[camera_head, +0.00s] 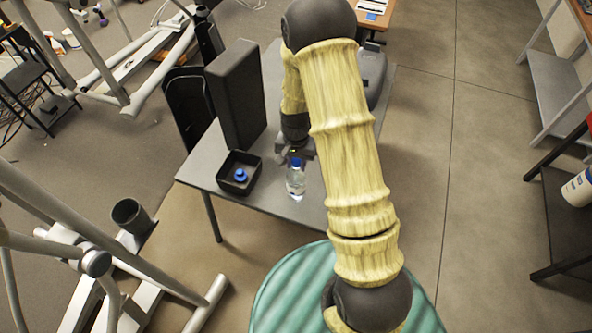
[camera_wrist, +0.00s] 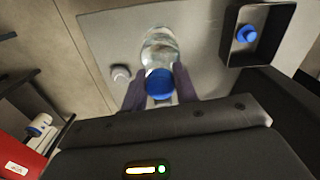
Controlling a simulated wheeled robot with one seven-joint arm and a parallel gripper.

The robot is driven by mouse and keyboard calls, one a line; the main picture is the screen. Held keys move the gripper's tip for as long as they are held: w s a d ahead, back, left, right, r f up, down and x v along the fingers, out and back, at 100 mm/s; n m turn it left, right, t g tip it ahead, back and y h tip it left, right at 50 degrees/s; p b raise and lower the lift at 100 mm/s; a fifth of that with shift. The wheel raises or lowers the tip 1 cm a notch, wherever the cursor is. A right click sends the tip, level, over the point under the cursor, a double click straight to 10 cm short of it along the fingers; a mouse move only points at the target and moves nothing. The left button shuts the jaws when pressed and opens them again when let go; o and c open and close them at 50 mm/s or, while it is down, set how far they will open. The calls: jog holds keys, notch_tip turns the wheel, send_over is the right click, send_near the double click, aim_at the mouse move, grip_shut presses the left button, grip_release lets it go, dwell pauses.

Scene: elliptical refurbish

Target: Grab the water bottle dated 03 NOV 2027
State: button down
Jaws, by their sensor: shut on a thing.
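A clear water bottle with a blue cap (camera_head: 296,183) is upright at the front edge of the grey table, in the middle of the head view. My gripper (camera_head: 295,154) is shut on it at the cap end. In the wrist view the bottle (camera_wrist: 159,50) lies between my two fingers, with its blue cap towards me, and my gripper (camera_wrist: 159,84) has a finger on each side of the cap. No date can be read on the bottle. I cannot tell whether its base touches the table.
A black square tray (camera_head: 222,188) with a blue-capped item (camera_head: 240,175) in it stands left of the bottle. A tall black box (camera_head: 236,95) stands behind the tray. A small white round thing (camera_wrist: 121,73) shows left of the bottle in the wrist view.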

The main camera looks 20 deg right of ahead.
jog(key=shift+r+b, duration=0.45)
jog(key=shift+r, duration=2.3)
